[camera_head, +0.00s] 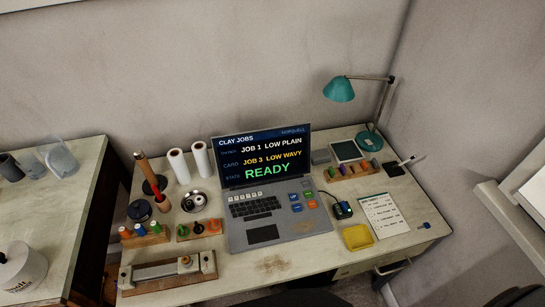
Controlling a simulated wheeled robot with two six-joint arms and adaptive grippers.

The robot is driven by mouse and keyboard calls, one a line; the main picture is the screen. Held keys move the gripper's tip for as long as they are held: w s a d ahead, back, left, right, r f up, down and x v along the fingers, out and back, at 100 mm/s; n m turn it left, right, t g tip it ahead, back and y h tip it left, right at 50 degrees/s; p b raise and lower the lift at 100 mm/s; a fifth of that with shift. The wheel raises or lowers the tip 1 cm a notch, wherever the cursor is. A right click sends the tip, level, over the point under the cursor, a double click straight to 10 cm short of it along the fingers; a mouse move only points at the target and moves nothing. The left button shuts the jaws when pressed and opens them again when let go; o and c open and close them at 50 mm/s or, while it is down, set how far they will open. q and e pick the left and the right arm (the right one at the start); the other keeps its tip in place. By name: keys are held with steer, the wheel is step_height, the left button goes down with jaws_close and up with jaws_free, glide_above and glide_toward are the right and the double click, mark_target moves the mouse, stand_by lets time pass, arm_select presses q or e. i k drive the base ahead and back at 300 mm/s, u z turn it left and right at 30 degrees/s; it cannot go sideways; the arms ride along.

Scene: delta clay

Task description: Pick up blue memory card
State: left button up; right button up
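A small dark blue piece (426,225), which looks like the blue memory card, lies on the desk near its right edge, just right of a printed sheet. It is too small to make out details. Neither gripper's fingers show in the view. A dark shape at the lower right corner may be part of my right arm, but I cannot tell.
The laptop (265,200) stands mid-desk, its screen reading READY. Right of it are a small dark device (342,209), a yellow tray (357,237), the printed sheet (383,215), a rack of coloured pieces (350,171) and a teal lamp (339,90). Tools fill the left side.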

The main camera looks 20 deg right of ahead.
mark_target(344, 206)
steer(key=u, duration=1.3)
steer(key=k, duration=1.05)
steer(key=z, duration=1.45)
steer(key=i, duration=1)
